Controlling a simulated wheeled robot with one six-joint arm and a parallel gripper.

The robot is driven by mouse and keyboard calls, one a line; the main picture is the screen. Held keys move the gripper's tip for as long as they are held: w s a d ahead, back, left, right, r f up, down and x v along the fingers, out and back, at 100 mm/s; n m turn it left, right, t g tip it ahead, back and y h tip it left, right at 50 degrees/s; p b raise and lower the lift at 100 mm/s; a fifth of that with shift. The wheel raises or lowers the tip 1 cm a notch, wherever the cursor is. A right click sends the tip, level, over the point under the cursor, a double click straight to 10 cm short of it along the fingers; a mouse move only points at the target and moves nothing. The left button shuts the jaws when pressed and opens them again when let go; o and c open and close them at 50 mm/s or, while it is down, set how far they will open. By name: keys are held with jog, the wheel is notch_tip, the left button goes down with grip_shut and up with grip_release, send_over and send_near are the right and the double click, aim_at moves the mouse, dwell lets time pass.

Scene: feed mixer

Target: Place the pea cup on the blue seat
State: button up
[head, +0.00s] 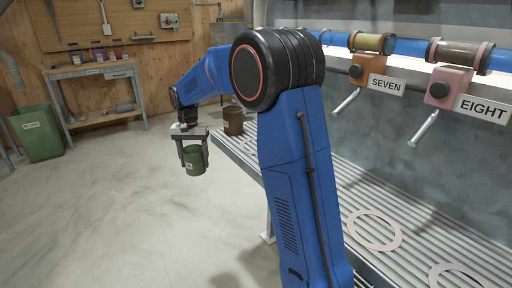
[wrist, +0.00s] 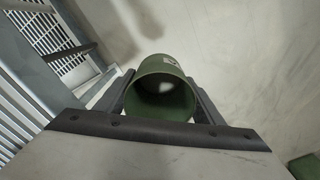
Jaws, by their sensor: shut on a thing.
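A green cup (head: 194,161) with a small pale label hangs in my gripper (head: 192,150) in the head view, held upright above the open floor. My gripper is shut on it, one finger on each side. In the wrist view the green cup (wrist: 160,88) sits between the two fingers, its round opening toward the camera. Its inside is dark with a light patch; I cannot tell what it holds. The label's writing is too small to read. No blue seat can be made out in either view.
A slatted bench (head: 245,150) runs along the right, with a brown cup (head: 233,121) and pale rings (head: 372,230) on it. Above are outlets marked SEVEN (head: 368,75) and EIGHT (head: 449,88). A green bin (head: 37,133) and workbench (head: 95,72) stand far left. The floor between is clear.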

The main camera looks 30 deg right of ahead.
jog(key=s+r+m, duration=0.1)
jog(key=s+r, duration=0.6)
jog(key=r, duration=0.3)
jog(key=s+r+m, duration=0.2)
jog(key=s+r, duration=0.5)
jog(key=r, duration=0.2)
jog(key=d, duration=1.9)
jog(key=shift+w+f, duration=0.15)
jog(key=shift+f, duration=1.45)
jog(key=shift+w+f, duration=0.1)
jog(key=shift+f, duration=1.45)
jog(key=shift+d+f, duration=0.2)
jog(key=shift+f, duration=0.15)
jog(key=o, duration=1.1)
jog(key=shift+o, duration=0.2)
